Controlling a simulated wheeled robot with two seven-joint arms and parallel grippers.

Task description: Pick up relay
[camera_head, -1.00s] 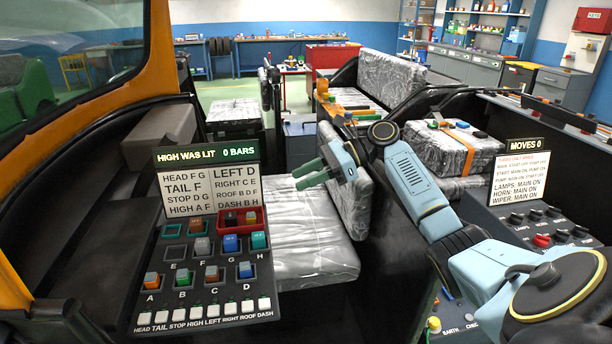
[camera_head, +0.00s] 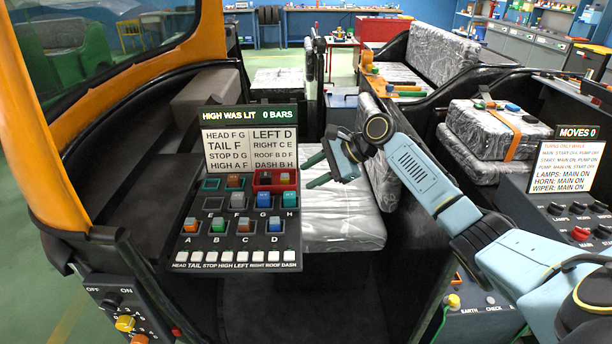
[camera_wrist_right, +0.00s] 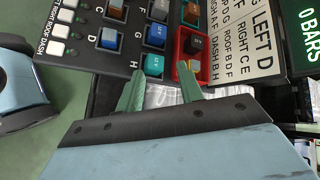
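Small block-shaped relays stand on the dark sloped panel (camera_head: 180,250). A red tray (camera_head: 276,188) at the panel's upper right holds two more. My right gripper (camera_head: 314,170) is open and empty, just right of the panel. In the right wrist view its green fingers (camera_wrist_right: 161,86) point toward the teal relay (camera_wrist_right: 153,64) and the red tray (camera_wrist_right: 178,50), with a gap between them. My left gripper is out of view.
A sign (camera_head: 250,140) reading "HIGH WAS LIT 0 BARS" stands behind the panel. White push buttons (camera_head: 235,256) line its front edge. A wrapped seat (camera_head: 345,215) lies right of it. A switch box (camera_head: 110,300) is at lower left, and another control panel (camera_head: 570,215) at right.

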